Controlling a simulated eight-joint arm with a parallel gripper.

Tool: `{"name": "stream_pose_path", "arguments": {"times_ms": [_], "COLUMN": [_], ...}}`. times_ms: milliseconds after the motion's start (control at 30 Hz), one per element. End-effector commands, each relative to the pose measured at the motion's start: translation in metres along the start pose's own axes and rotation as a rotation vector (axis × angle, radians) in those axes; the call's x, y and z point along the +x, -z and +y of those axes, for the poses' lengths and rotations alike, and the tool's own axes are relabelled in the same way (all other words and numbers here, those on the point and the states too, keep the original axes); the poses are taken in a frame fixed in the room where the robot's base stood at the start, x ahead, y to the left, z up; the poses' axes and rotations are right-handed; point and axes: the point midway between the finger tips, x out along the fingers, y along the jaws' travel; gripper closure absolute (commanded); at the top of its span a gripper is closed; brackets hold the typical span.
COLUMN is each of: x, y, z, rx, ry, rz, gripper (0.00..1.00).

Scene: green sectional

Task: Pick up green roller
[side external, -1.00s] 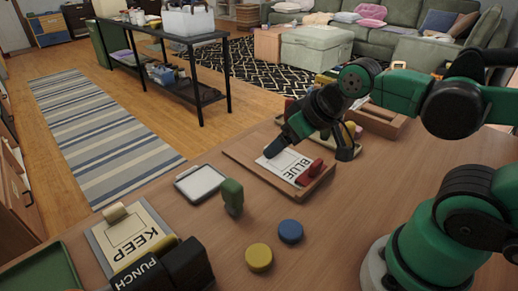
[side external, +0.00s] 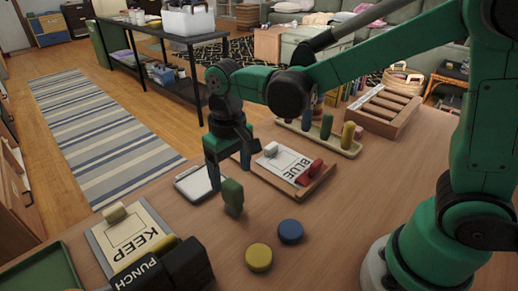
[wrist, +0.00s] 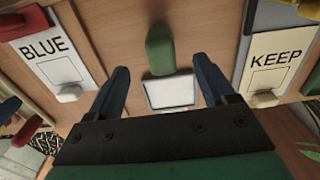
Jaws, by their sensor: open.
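The green roller (side external: 232,196) stands upright on the wooden table, in front of a small white-faced pad (side external: 194,183). In the wrist view the green roller (wrist: 160,50) is at top centre, ahead of and between my two finger tips, apart from both. My gripper (side external: 230,172) is open and empty, pointing down just behind the roller in the side view. In the wrist view its blue fingers (wrist: 165,85) are spread wide, with the white pad (wrist: 171,93) showing between them.
A tray with a BLUE card (side external: 290,165) and a red roller (side external: 309,172) is at right. A KEEP board (side external: 130,236) and a black PUNCH tool (side external: 170,269) are at left. Yellow (side external: 259,257) and blue (side external: 290,231) discs lie in front. Several rollers stand in a rack (side external: 340,145) behind.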

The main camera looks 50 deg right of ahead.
Motion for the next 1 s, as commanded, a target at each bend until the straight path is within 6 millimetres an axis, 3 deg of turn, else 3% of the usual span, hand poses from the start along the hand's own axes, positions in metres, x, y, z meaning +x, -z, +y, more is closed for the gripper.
{"name": "stream_pose_path", "arguments": {"times_ms": [500, 867, 1000], "x": [0.052, 0.058, 0.058], "y": [0.001, 0.0, 0.0], "z": [-0.002, -0.001, -0.001], "rx": [0.0, 0.0, 0.0], "ry": [-0.002, -0.002, -0.002], "rz": [-0.01, -0.01, -0.01], "gripper": [0.24, 0.24, 0.61]}}
